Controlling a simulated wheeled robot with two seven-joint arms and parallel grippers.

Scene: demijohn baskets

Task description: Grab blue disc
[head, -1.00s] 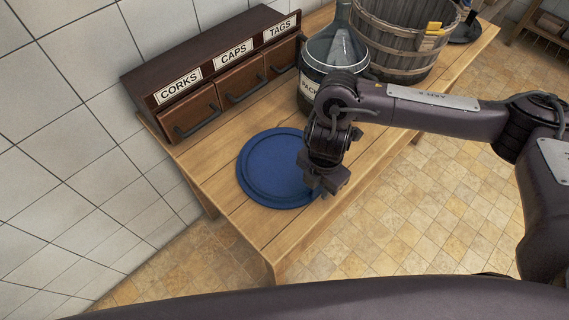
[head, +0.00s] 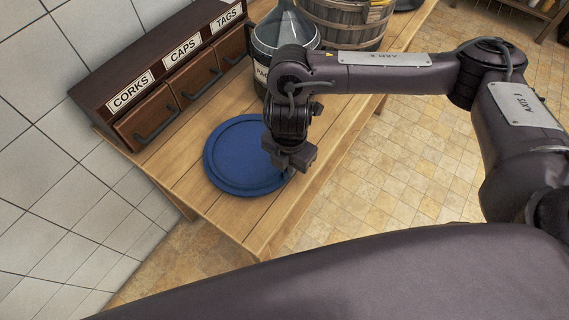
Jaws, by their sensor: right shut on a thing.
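The blue disc (head: 236,160) is round and flat with a raised rim. It lies on the wooden table (head: 262,222) near its front end, in the head view. My right gripper (head: 288,168) points down at the right edge of the disc and is shut on that edge. The fingertips are mostly hidden by the gripper body. My left gripper is not in view.
A dark drawer cabinet (head: 150,72) labelled CORKS, CAPS and TAGS stands along the back left. A glass demijohn (head: 283,35) in a labelled holder stands behind my right gripper. A wooden slatted tub (head: 345,25) is beyond it. Tiled floor lies to the right.

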